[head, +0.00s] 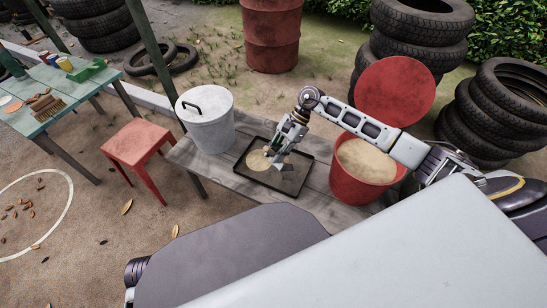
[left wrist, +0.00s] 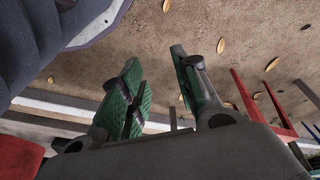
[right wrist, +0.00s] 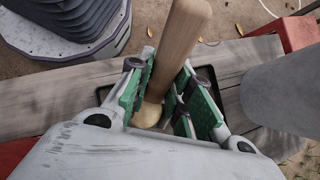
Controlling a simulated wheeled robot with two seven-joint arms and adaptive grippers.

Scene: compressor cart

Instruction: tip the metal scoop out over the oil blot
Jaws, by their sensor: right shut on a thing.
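My right gripper (head: 277,152) is shut on the wooden handle (right wrist: 178,45) of the metal scoop, low over the black tray (head: 306,178). The handle stands steeply between the green finger pads in the right wrist view. The scoop's metal part is mostly hidden by the gripper, so I cannot tell its tilt or whether it holds sand. My left gripper (left wrist: 158,70) is open and empty above the ground, outside the head view.
A red drum of sand (head: 366,162) stands right of the tray, its round red lid (head: 396,88) upright behind. A lidded grey bin (head: 207,125) stands left of the tray on the plank bench (head: 222,166). A red stool (head: 136,143) and stacked tyres (head: 490,110) stand around.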

